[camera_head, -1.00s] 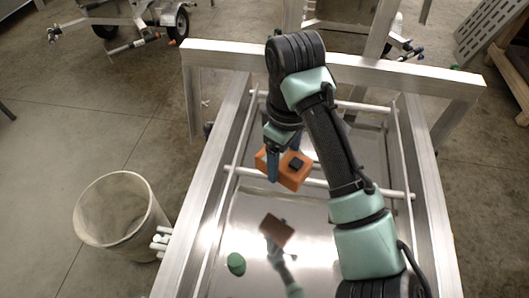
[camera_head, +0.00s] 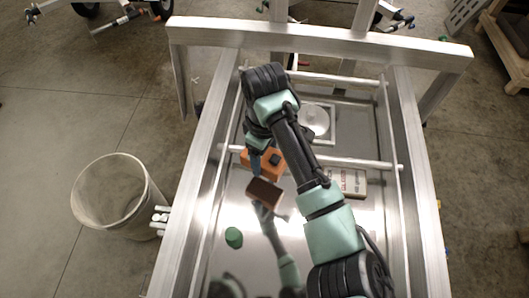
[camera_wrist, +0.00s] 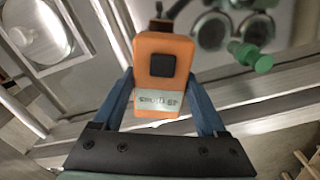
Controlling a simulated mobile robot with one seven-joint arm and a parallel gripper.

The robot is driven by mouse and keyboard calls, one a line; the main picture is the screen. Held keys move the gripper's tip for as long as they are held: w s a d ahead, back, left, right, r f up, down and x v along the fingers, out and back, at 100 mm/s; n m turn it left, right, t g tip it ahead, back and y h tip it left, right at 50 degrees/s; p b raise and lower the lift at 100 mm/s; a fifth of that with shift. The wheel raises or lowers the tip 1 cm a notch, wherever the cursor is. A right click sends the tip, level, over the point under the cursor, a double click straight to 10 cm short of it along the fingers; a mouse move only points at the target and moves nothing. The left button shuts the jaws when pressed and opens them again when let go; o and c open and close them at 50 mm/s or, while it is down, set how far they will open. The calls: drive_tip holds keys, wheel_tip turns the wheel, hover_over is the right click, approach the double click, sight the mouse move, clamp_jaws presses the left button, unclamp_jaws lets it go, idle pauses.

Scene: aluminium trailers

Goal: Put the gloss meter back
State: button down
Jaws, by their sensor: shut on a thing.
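The gloss meter is an orange box (camera_head: 265,163) with a black square button on top. My gripper (camera_head: 262,160) is shut on it and holds it above the shiny metal bed, near the left end of a crossbar. In the wrist view the gloss meter (camera_wrist: 156,90) sits between the two blue fingers of my gripper (camera_wrist: 160,100), its pale label with dark lettering facing the camera. A brown rectangle and an arm shape below it in the head view look like reflections in the bed.
The bed (camera_head: 290,225) has raised metal side rails and white crossbars. A green round object (camera_head: 233,237) lies at its left. A pale lettered box (camera_head: 352,182) and a round silver disc (camera_head: 315,119) lie right of and beyond my gripper. A bin (camera_head: 118,195) stands outside, left.

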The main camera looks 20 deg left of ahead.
drive_tip(key=shift+f, duration=0.5)
unclamp_jaws()
wheel_tip(320, 180, up, 13)
drive_tip(key=b, duration=0.2)
drive_tip(key=shift+r, duration=0.15)
